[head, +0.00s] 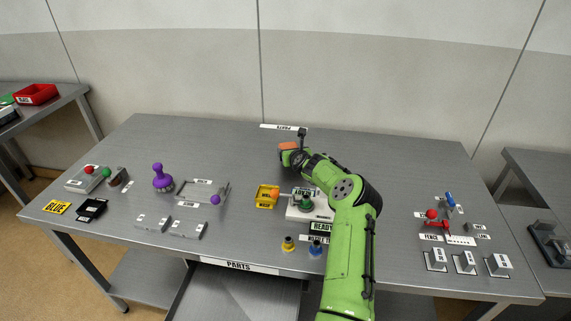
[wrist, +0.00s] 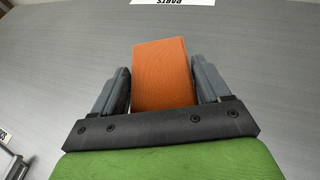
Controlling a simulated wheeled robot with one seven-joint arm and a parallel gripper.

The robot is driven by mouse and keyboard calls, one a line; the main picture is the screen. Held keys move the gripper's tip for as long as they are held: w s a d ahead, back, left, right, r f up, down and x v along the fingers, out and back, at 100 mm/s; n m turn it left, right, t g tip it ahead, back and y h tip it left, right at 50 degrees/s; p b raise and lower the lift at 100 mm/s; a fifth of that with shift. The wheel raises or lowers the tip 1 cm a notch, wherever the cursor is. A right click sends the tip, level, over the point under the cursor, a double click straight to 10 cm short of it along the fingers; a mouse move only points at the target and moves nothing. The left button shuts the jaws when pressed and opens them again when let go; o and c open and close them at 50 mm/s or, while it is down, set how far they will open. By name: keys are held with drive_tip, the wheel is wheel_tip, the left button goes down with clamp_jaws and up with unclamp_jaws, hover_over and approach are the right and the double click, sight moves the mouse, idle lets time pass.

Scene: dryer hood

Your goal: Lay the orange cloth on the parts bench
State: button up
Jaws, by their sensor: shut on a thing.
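The orange cloth (wrist: 162,72), a flat-faced folded block, sits between the two grey fingers of my gripper (wrist: 163,90) in the wrist view. My gripper is shut on it. In the head view the cloth (head: 288,146) shows as a small orange patch at the end of my gripper (head: 294,155), over the back middle of the grey parts bench (head: 220,142). I cannot tell whether the cloth touches the bench top. The bench carries a PARTS label on its front edge and another at the back.
A yellow bin (head: 266,203) with something orange stands left of my arm. A white station with a green knob (head: 304,203) is partly behind my arm. A purple knobbed piece (head: 162,176) stands at left; red and blue fixtures (head: 438,215) stand at right.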

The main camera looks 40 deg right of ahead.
drive_tip(key=shift+f+b, duration=0.3)
drive_tip(key=shift+f, duration=1.7)
drive_tip(key=shift+f, duration=0.15)
